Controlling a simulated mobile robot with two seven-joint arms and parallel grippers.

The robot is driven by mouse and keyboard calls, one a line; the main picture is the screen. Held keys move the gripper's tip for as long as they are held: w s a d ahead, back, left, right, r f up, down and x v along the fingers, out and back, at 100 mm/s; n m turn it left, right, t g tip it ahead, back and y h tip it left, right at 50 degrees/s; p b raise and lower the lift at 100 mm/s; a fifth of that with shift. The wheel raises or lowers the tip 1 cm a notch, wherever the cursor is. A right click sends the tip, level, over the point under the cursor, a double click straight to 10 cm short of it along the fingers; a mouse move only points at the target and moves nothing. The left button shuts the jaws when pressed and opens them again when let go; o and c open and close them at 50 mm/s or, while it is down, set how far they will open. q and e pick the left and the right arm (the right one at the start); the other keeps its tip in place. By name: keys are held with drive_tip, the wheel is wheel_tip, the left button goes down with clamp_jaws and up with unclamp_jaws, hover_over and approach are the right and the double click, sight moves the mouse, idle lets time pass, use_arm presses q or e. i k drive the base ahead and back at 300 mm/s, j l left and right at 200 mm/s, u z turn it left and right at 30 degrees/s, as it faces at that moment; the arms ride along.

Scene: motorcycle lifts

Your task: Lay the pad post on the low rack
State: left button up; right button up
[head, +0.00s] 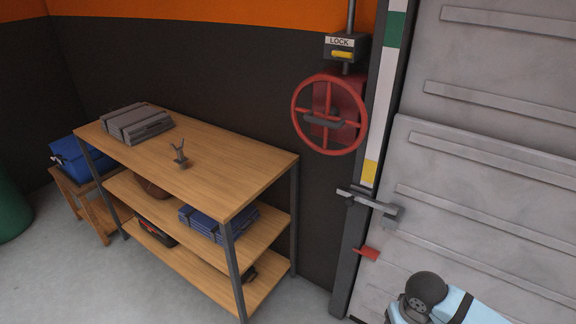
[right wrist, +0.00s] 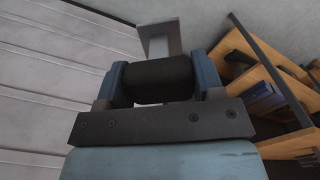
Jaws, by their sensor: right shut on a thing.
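My right gripper (right wrist: 152,82) is shut on the pad post, holding its thick black round pad (right wrist: 158,78) between the two blue fingers. A grey flat-ended part (right wrist: 160,38) shows beyond the pad and seems to belong to the post. In the head view the black pad (head: 428,287) is at the bottom right, in front of the grey door and well away from the rack. The low rack (head: 235,183) is a wooden three-level shelf unit with dark metal legs, left of centre; it also shows in the right wrist view (right wrist: 240,75). My left gripper is not in view.
Grey slabs (head: 137,124) and a small forked piece (head: 180,157) lie on the rack's top; its front right is bare. Blue folded items (head: 218,221) lie on the middle shelf. A red handwheel (head: 330,115) and a latch bar (head: 370,203) stick out on the right.

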sight(217, 185)
drive_tip(key=i+j, duration=0.25)
drive_tip(key=j, duration=0.2)
drive_tip(key=i+j, duration=0.3)
drive_tip(key=j, duration=0.2)
drive_tip(key=i+j, duration=0.25)
drive_tip(key=j, duration=0.2)
drive_tip(key=u, duration=0.05)
